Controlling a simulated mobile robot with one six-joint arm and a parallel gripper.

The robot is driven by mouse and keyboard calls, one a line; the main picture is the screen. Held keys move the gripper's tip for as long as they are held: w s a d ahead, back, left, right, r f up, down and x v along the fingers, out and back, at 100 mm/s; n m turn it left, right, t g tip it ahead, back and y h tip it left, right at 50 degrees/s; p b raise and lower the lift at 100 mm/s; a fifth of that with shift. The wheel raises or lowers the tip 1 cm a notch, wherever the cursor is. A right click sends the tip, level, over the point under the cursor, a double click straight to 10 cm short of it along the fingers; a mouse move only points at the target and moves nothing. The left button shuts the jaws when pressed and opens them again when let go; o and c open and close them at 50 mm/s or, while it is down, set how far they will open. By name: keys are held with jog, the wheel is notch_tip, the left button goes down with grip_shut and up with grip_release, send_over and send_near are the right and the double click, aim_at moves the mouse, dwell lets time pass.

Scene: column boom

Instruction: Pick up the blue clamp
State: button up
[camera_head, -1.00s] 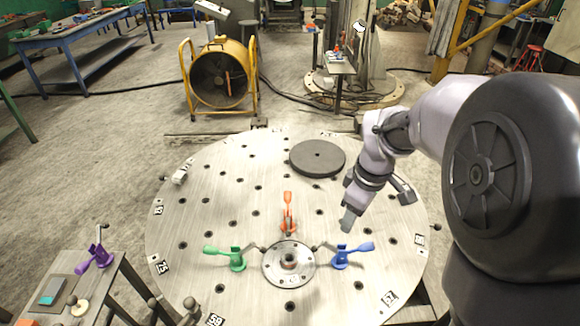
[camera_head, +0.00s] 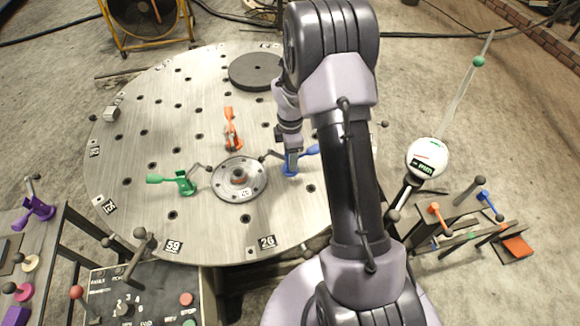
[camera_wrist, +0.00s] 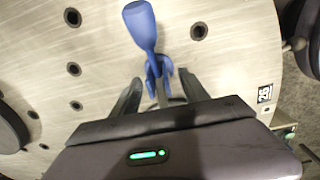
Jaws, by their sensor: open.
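The blue clamp (camera_head: 311,151) stands on the round perforated metal table (camera_head: 150,215), to the right of the central flanged disc (camera_head: 238,178). In the wrist view the clamp's rounded blue handle (camera_wrist: 142,25) points away from me, and its forked body lies between my fingers. My gripper (camera_wrist: 160,90) is open, with one dark finger on each side of the clamp's body. In the head view my gripper (camera_head: 291,160) is down at the clamp and hides part of it. I cannot tell whether the fingers touch it.
An orange clamp (camera_head: 231,130) and a green clamp (camera_head: 178,181) stand around the disc. A dark round plate (camera_head: 256,71) lies at the table's back. A side stand at right holds another blue clamp (camera_head: 489,203) and an orange one (camera_head: 437,215). A control box (camera_head: 140,300) is in front.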

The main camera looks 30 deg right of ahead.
notch_tip(320, 180, down, 4)
jog(key=shift+w+r+b, duration=0.1)
jog(key=shift+r+b, duration=0.1)
jog(key=shift+b, duration=0.4)
jog(key=shift+r, duration=0.2)
grip_shut()
notch_tip(320, 180, up, 4)
jog(key=p, duration=0.3)
jog(key=shift+r, duration=0.1)
jog(key=s+a+p, duration=0.1)
jog(key=s+a, duration=0.1)
jog(key=s, duration=0.2)
jog(key=s+a, duration=0.3)
jog(key=s, duration=0.2)
jog(key=s+a+p, duration=0.1)
jog(key=s+a, duration=0.1)
jog(key=s, duration=0.3)
jog(key=shift+a+r+p, duration=0.35)
jog(key=shift+a+r, duration=0.05)
